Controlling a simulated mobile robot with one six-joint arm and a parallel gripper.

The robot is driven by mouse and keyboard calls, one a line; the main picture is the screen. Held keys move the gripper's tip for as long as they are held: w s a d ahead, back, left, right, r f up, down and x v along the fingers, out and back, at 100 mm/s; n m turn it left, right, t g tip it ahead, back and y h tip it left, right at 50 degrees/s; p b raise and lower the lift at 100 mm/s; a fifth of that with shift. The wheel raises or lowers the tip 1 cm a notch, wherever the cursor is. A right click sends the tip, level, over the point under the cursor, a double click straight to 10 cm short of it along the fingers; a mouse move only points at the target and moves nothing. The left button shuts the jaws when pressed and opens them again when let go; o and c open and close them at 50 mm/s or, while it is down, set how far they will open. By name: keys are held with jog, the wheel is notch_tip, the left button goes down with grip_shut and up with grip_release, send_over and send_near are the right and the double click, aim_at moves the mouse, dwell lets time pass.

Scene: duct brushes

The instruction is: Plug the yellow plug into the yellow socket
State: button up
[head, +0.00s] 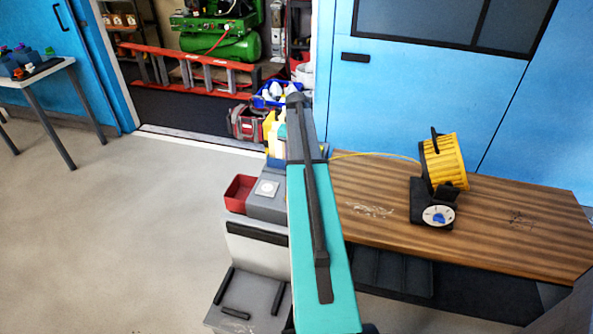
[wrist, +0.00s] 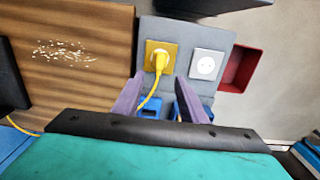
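In the wrist view the yellow plug (wrist: 160,61) sits over the face of the yellow socket (wrist: 152,47), and its yellow cord runs down from it between my fingers. The plug looks to be in the socket, but I cannot tell how deep. My gripper (wrist: 159,79) is open, its two purple fingers apart on either side below the plug, with no visible grip on it. In the head view my teal arm hides the yellow socket, the plug and my fingers.
A white socket (wrist: 207,65) is beside the yellow one on the grey block (head: 262,206). A red bin (head: 238,194) stands on its outer side. A yellow cable reel (head: 443,161) stands on the wooden bench (head: 510,235), its cord crossing to the block. Blue items lie between my fingers.

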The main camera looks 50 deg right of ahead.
jog(key=shift+r, duration=1.5)
jog(key=w+a+f+n, duration=0.2)
jog(key=a+f, duration=0.1)
jog(key=a, duration=0.4)
jog(key=w+a+f+n, duration=0.15)
jog(key=a+f, duration=0.25)
jog(key=a, duration=0.4)
jog(key=s+a+f+n, duration=0.3)
jog(key=a+f, duration=0.1)
jog(key=a, duration=0.8)
jog(key=s+a+f+n, duration=0.25)
jog(key=a+f, duration=0.25)
jog(key=a, duration=0.7)
jog(key=s+a+f+n, duration=0.2)
jog(key=a+f+n, duration=0.2)
jog(key=a, duration=0.8)
jog(key=s+f+g, duration=0.3)
jog(key=s+f, duration=0.6)
jog(key=s, duration=0.4)
jog(key=s+f+g, duration=0.2)
jog(key=s+f, duration=0.7)
jog(key=s, duration=0.4)
jog(key=shift+g, duration=0.4)
